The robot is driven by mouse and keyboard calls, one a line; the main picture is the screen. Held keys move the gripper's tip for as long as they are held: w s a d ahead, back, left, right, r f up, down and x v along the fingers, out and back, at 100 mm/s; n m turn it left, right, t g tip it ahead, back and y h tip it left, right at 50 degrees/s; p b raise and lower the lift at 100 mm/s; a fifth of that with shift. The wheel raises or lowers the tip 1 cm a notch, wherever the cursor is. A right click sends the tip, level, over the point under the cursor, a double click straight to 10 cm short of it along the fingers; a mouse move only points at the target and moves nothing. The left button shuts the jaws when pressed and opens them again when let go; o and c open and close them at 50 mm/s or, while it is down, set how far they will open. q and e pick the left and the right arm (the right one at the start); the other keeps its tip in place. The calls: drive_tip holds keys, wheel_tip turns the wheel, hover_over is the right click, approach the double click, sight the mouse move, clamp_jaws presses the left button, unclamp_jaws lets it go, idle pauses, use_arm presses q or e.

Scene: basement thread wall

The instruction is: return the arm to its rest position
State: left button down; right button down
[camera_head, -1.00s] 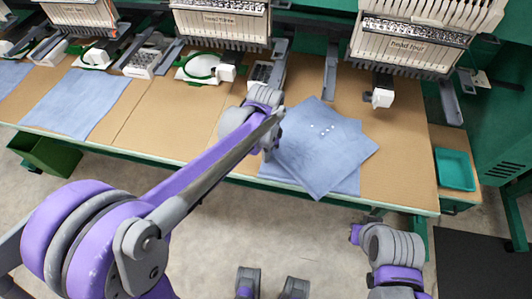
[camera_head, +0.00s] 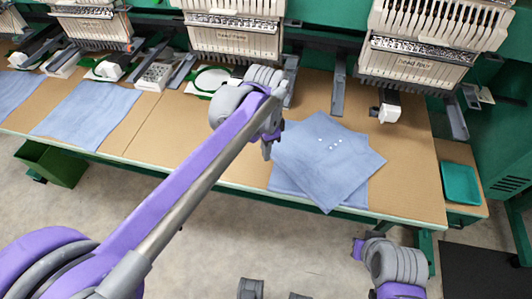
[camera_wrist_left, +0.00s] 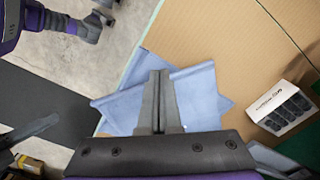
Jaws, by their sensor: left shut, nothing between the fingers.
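My left arm reaches in from the lower left in the head view. Its gripper (camera_head: 267,151) points down near the left edge of the stacked blue cloths (camera_head: 330,165). In the left wrist view the two fingers of the left gripper (camera_wrist_left: 159,75) are pressed together, with nothing between them. The blue cloths (camera_wrist_left: 205,88) lie below and beyond the fingers, apart from them as far as I can tell. My right arm (camera_head: 392,262) shows at the lower right of the head view, in front of the table. Its fingers cannot be made out.
The tan table (camera_head: 410,180) carries embroidery heads along its back. A teal tray (camera_head: 460,183) sits at the right end. A green bin (camera_head: 52,163) is below the table at left. Another blue cloth (camera_head: 88,112) lies at left. The floor in front is open.

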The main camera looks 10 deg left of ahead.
use_arm(q)
drive_tip(key=shift+a, duration=0.1)
idle(0.3)
drive_tip(key=s+a+f+n+t+p, duration=0.1)
drive_tip(key=s+a+n+t, duration=0.1)
drive_tip(key=s+a+n, duration=0.2)
drive_tip(key=s+a+f+n+t+p, duration=0.1)
drive_tip(key=s+a+n+t+p, duration=0.1)
drive_tip(key=s+n, duration=0.4)
drive_tip(key=s+a+t, duration=0.1)
drive_tip(key=s+a, duration=0.1)
drive_tip(key=s, duration=0.3)
drive_tip(key=shift+a+f+n+p, duration=0.25)
drive_tip(key=shift+f+n+p, duration=0.05)
drive_tip(key=shift+f, duration=0.1)
drive_tip(key=shift+s, duration=0.1)
